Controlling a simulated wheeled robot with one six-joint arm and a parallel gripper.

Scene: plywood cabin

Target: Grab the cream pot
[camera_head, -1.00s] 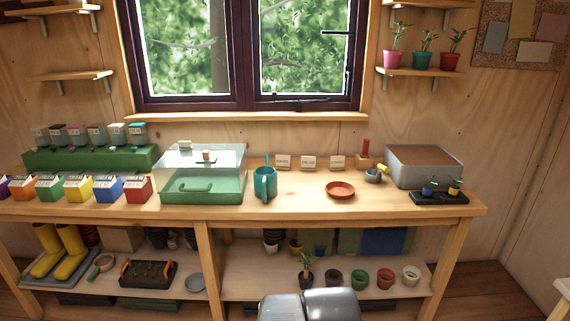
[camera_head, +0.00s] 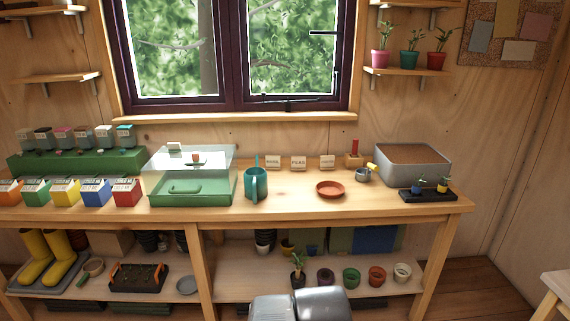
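The cream pot (camera_head: 402,272) stands on the lower shelf of the workbench, at the right end of a row of small pots. A terracotta pot (camera_head: 377,276) is just to its left, then a green pot (camera_head: 351,278) and a dark purple-brown pot (camera_head: 325,278). The cream pot is upright, its rim is clear to see, and it stands close to the right front leg of the bench. My gripper is not in view. Only grey rounded parts of my own body show at the bottom middle.
The bench top (camera_head: 290,205) overhangs the lower shelf (camera_head: 236,285), and a bench leg (camera_head: 433,270) stands right of the cream pot. A potted seedling (camera_head: 298,270) is at the row's left end. Floor is open at right, before a pale stool (camera_head: 555,285).

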